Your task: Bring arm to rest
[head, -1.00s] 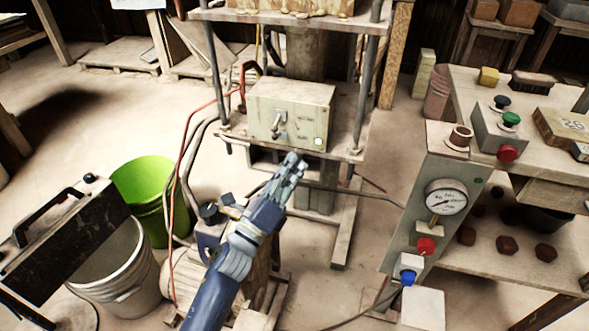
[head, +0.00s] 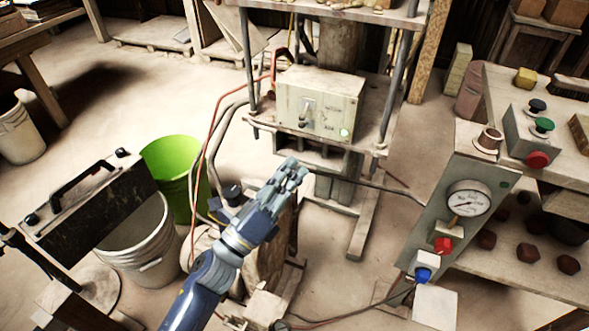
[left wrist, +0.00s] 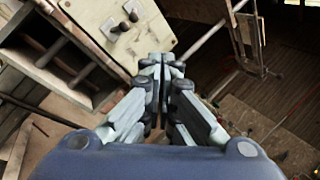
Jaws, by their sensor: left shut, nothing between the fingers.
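My left gripper (head: 291,173) is shut and empty. It is in the middle of the head view, in front of the press and apart from it as far as I can tell. In the left wrist view its fingers (left wrist: 162,75) are closed together with nothing between them. The press's control box (head: 320,104), pale with a lever switch and a lit green lamp, stands behind it. That box also shows at the top of the left wrist view (left wrist: 128,40). My right gripper is not in view.
A green bucket (head: 178,165) and a white bucket (head: 150,250) stand at left beside a dark case (head: 85,205). At right are a gauge panel (head: 440,215) with red and blue knobs, and a bench with a green-and-red button box (head: 528,135). Open floor (head: 120,90) lies at far left.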

